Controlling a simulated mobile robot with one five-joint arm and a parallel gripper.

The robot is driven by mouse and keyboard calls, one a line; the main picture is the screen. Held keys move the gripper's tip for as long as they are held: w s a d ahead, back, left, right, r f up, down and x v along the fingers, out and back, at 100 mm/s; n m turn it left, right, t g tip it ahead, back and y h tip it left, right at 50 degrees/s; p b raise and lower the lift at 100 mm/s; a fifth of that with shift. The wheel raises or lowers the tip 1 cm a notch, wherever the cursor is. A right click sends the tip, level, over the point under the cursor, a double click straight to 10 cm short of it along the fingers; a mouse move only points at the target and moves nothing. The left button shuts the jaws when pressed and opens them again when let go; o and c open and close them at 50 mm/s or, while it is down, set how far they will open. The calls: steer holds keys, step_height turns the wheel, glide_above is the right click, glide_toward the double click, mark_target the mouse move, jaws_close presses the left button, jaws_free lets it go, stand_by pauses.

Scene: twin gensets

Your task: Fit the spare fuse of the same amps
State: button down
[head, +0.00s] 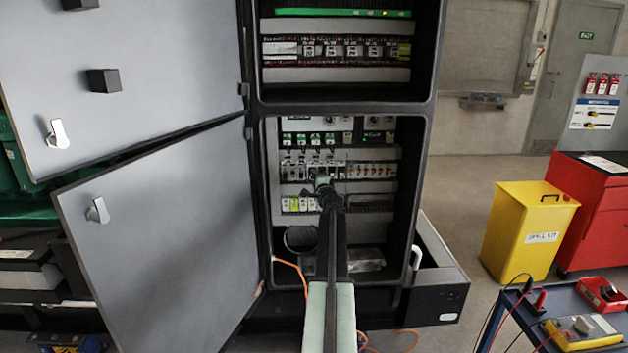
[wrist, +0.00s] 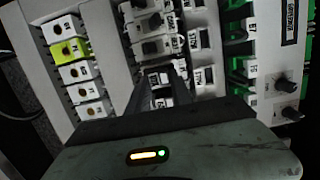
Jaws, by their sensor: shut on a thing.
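My gripper (head: 324,184) reaches into the lower bay of the open cabinet (head: 428,130), in front of a row of small labelled modules (head: 300,167). In the wrist view, its dark fingers (wrist: 165,88) point at the module row and are shut on a small pale block (wrist: 160,78) in that row. The gripper body hides the lower part of this view. I cannot tell whether the block is a fuse or a fuse holder. Amp markings are too small to read, and I cannot pick out a spare fuse.
Terminal blocks with a yellow-green one (wrist: 68,50) lie left of the fingers in the wrist view; green relays (wrist: 240,75) lie right. The cabinet door (head: 160,230) stands open left. A yellow bin (head: 525,230), red cabinet (head: 595,210) and blue cart (head: 520,322) stand right.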

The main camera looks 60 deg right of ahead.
stand_by(0.5)
steer(key=c, duration=1.1)
jaws_free()
steer(key=shift+d, duration=0.1)
steer(key=shift+o, duration=0.2)
steer(key=v, duration=0.7)
steer(key=shift+s+a, duration=0.25)
steer(key=shift+s, duration=0.05)
steer(key=shift+a, duration=0.1)
